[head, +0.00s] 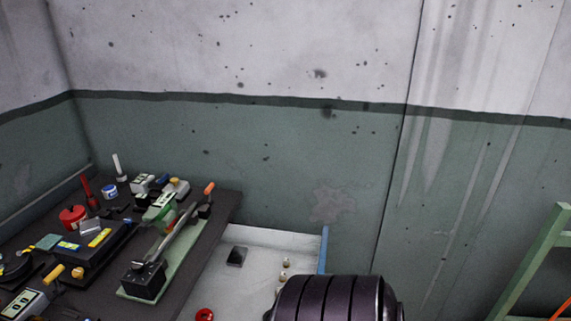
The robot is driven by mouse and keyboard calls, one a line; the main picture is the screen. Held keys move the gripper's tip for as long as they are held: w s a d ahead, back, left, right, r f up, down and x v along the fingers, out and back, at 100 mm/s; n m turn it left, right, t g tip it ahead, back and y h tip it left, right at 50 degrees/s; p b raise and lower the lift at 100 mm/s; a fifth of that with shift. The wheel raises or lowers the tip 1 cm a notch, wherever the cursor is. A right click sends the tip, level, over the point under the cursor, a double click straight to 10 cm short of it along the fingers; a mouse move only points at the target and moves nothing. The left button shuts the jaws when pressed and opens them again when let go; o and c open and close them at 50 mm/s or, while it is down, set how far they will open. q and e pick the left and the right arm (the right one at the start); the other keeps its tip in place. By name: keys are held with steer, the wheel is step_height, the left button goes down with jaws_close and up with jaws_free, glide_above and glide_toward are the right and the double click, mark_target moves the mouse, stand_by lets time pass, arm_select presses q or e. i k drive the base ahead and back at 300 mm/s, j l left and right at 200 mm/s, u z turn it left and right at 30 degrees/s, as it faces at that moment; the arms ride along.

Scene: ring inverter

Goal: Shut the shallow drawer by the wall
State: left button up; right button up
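A shallow pale tray-like drawer (275,236) stands out to the right of the dark workbench, close to the green wall. Its far side has a low white rim, and a thin blue panel (323,250) closes its right end. Inside lie a small black square piece (237,256), a red ring (204,314) and a few small cream knobs (285,264). The drawer looks open. Its near part is cut off by the picture's bottom edge and partly covered at the lower right. Neither of my grippers is in view.
The dark workbench (225,212) at left is crowded with tools, meters and a lever device on a green plate (187,255). A green slanted frame (535,262) stands at far right. Floor between it and the drawer is not visible.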

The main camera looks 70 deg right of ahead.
mark_target(245, 294)
steer(key=z, duration=0.45)
steer(key=k+l+z, duration=0.1)
steer(key=z, duration=0.35)
steer(key=k+z, duration=0.1)
steer(key=z, duration=0.4)
steer(key=l+z, duration=0.15)
steer(key=z, duration=0.3)
steer(key=l+z, duration=0.1)
steer(key=z, duration=0.35)
steer(key=j+u, duration=0.1)
